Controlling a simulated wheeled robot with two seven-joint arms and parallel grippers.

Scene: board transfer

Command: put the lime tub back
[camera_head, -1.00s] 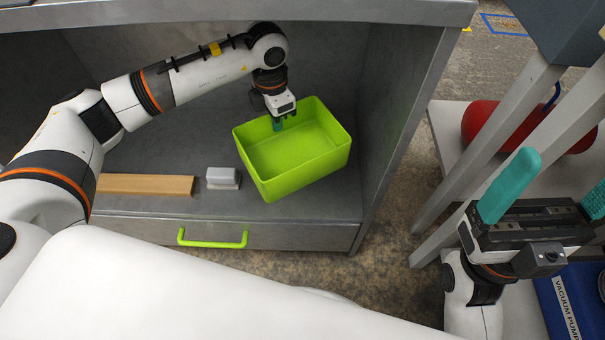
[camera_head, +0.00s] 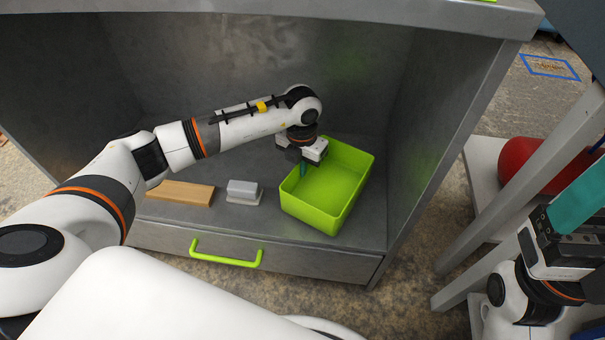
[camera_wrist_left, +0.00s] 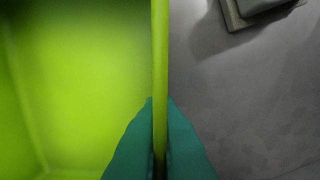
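The lime tub (camera_head: 335,207) stands upright on the grey cabinet's floor, towards its right side, in the head view. My left gripper (camera_head: 303,168) points down at the tub's left rim. In the left wrist view its teal fingertips (camera_wrist_left: 160,135) sit on both sides of the tub's thin wall (camera_wrist_left: 160,50) and close on it. The tub's inside looks empty where it shows. My right gripper (camera_head: 572,205) is at the right edge of the head view, away from the tub. One teal finger shows at the end of its jaw; the other is out of frame.
A grey-white block (camera_head: 243,191) and a wooden board (camera_head: 180,192) lie left of the tub on the cabinet floor. The cabinet's right wall (camera_head: 440,130) is close to the tub. A drawer with a green handle (camera_head: 226,257) is below. A red object (camera_head: 530,165) lies on a table at right.

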